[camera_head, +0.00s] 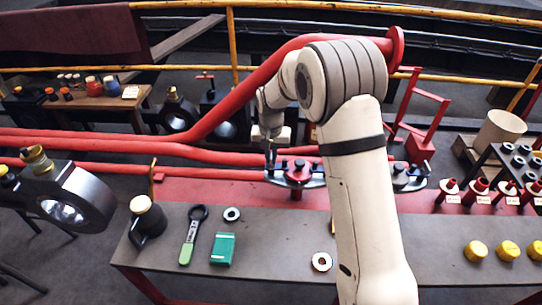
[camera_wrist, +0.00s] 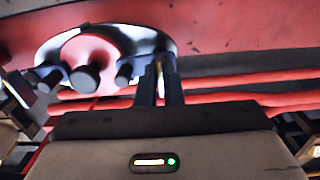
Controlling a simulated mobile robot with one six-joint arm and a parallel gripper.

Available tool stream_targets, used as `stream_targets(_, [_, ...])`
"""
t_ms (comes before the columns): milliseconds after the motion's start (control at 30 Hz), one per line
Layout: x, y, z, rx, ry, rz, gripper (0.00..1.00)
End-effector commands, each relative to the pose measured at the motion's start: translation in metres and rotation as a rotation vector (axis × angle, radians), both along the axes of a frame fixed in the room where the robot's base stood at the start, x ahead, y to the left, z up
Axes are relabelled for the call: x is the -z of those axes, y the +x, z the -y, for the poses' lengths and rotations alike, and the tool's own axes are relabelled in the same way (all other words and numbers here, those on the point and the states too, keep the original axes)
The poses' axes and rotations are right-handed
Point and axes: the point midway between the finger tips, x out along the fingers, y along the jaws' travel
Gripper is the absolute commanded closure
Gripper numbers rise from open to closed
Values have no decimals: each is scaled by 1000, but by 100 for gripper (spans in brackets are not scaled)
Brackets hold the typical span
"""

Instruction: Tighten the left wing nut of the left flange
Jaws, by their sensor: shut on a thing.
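The left flange (camera_head: 297,179) is an oval metal plate with a red middle and dark knobs, set on the red bench by the red pipes. It also shows at the upper left of the wrist view (camera_wrist: 108,40). My gripper (camera_head: 270,158) points down at the flange's left end in the head view. Its two dark fingers (camera_wrist: 160,85) stand close together at the plate's right end in the wrist view. They are shut on the left wing nut, which is mostly hidden between them. A small brass-coloured bit shows at the fingertips.
A second flange (camera_head: 402,181) is partly behind my arm. A green-handled wrench (camera_head: 190,243), a green box (camera_head: 223,248) and metal rings (camera_head: 232,214) lie on the grey bench top. Red valves (camera_head: 479,188) and yellow caps (camera_head: 507,250) stand at right. Red pipes run close behind the gripper.

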Motion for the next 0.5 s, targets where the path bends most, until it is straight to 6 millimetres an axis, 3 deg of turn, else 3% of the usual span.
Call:
stream_targets(233, [-1,1,0,1,2,3,100])
stream_targets(267, [-1,1,0,1,2,3,91])
stream_targets(500, [0,0,0,0,1,1,71])
